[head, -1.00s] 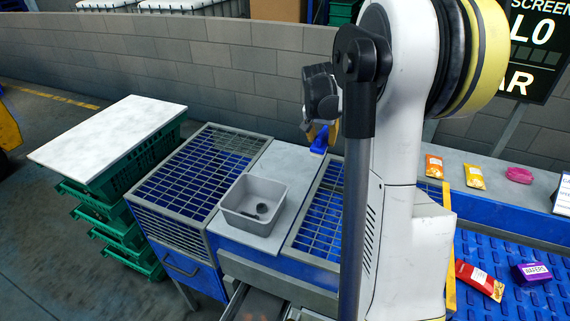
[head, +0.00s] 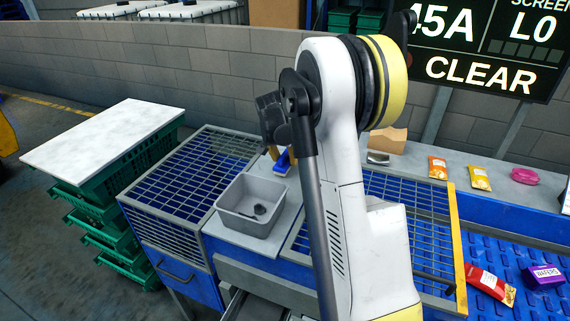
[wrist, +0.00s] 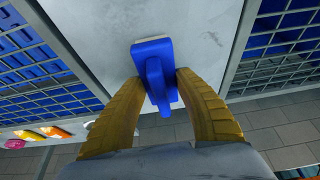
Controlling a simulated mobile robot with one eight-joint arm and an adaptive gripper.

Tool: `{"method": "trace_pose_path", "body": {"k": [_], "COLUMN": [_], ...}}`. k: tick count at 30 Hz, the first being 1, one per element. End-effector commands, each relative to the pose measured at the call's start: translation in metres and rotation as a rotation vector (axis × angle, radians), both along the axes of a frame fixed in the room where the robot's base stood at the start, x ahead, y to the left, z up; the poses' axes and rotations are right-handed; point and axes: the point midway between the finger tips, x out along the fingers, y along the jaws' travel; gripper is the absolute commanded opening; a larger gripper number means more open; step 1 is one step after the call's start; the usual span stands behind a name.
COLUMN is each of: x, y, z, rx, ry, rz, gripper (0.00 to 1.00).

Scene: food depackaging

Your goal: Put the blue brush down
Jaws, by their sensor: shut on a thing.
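The blue brush (head: 284,160) is in my gripper (head: 276,153), just behind the grey bin (head: 231,219) in the head view. In the wrist view the brush (wrist: 153,50) lies between my two yellow fingers (wrist: 160,80), which are shut on its handle. Its broad end points away from the palm, toward the pale grey worktop (wrist: 185,20). I cannot tell whether the brush touches the worktop. My arm covers part of the area right of the brush in the head view.
The bin holds a small dark thing (head: 260,209). Blue-floored grids (head: 190,170) flank the worktop strip. A white board (head: 95,140) tops green crates at the left. Several packets, one orange (head: 438,167), lie at the right. A brown box (head: 388,140) stands behind my arm.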

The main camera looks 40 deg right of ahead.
Motion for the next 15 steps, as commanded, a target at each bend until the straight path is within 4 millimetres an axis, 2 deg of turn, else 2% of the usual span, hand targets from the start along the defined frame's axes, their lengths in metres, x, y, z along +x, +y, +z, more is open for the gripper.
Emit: {"method": "trace_pose_path", "body": {"k": [2, 12, 13, 14, 15], "x": [0.0001, 0.0000, -0.0001, 0.0000, 0.0000], "y": [-0.0002, -0.0002, -0.0001, -0.0001, -0.0001], "z": [-0.0097, -0.0123, -0.0119, -0.0114, -0.0112], "rx": [0.000, 0.000, 0.000, 0.000, 0.000], "ry": [0.000, 0.000, 0.000, 0.000, 0.000], "rz": [0.000, 0.000, 0.000, 0.000, 0.000], "gripper": [0.11, 0.11, 0.45, 0.55, 0.59]}}
